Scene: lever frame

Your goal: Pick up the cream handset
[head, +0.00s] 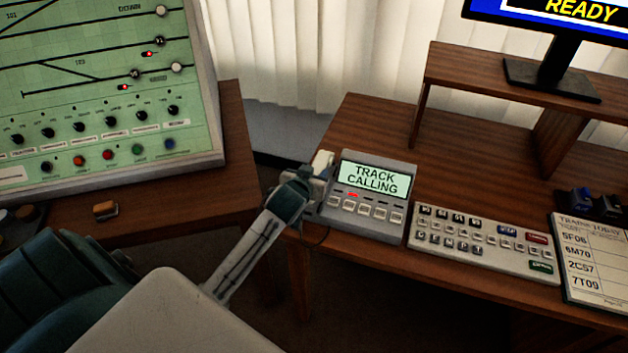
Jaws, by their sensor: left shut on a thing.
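The cream handset (322,162) stands at the left side of the grey telephone unit (371,195), whose screen reads "TRACK CALLING". A small red light shows on the unit above its row of buttons. My left gripper (314,180) is at the handset and shut on it. The gripper and wrist hide the handset's lower part. I cannot tell whether the handset is still resting on the unit. My right gripper is not in view.
A keyboard (483,242) and a paper list (592,262) lie to the right on the wooden desk (375,118). A monitor stand (550,80) is on a raised shelf behind. A green track panel (100,90) stands at the left. A gap separates the two desks.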

